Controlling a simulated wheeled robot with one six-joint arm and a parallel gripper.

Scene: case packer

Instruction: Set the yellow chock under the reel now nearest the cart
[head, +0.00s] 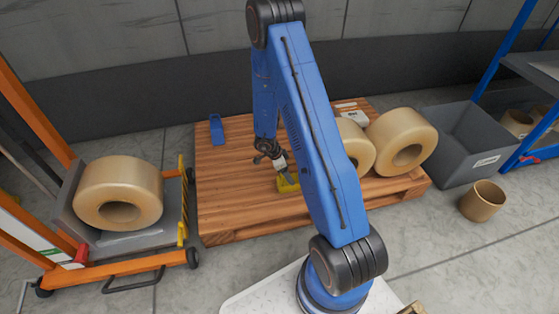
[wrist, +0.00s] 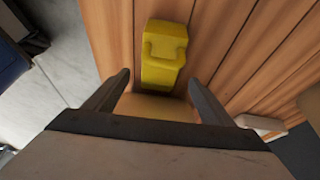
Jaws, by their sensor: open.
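The yellow chock (head: 288,184) lies on the wooden pallet (head: 225,190), partly hidden by my arm. In the wrist view the yellow chock (wrist: 165,45) lies just beyond and between my open fingers, with no clear grip on it. My gripper (head: 279,163) is low over the pallet beside the chock; it also shows in the wrist view (wrist: 159,77). One tan reel (head: 357,147) stands on the pallet, partly behind my arm. Another reel (head: 428,137) stands to its right. The orange cart (head: 125,275) at left carries a third reel (head: 90,180).
A blue block (head: 217,129) stands at the pallet's back left. A small white box (head: 355,118) is at its back. A grey bin (head: 460,150), a small tan roll (head: 483,201) and a blue rack (head: 500,60) are at right. The pallet's left part is mostly clear.

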